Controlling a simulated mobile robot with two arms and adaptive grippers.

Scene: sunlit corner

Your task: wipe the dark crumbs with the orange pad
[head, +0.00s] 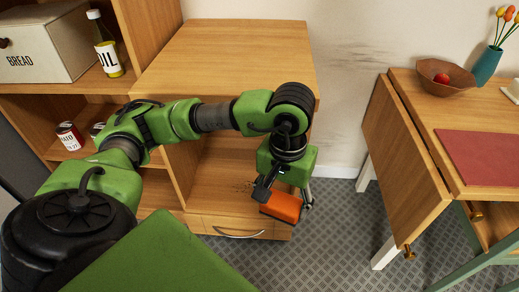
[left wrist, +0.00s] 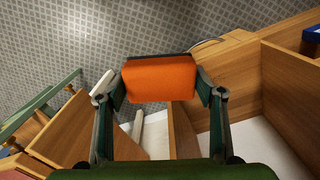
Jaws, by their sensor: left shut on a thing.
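The orange pad (head: 283,208) is held in my left gripper (head: 284,196), in front of the open lower part of the wooden cabinet. In the left wrist view the pad (left wrist: 160,80) sits between the two fingers, with a dark edge along its far side. Small dark crumbs (head: 241,185) appear on the cabinet's low shelf (head: 215,195), just left of the pad. They are partly hard to make out beside the gripper. The pad looks apart from the crumbs and raised. My right gripper is not in view.
The cabinet's top board (head: 225,55) is bare and its side walls flank the shelf. A drop-leaf table (head: 415,150) with a red mat (head: 485,155) and a bowl (head: 443,79) stands at right. An oil bottle (head: 104,45) and a bread box (head: 40,45) stand at upper left.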

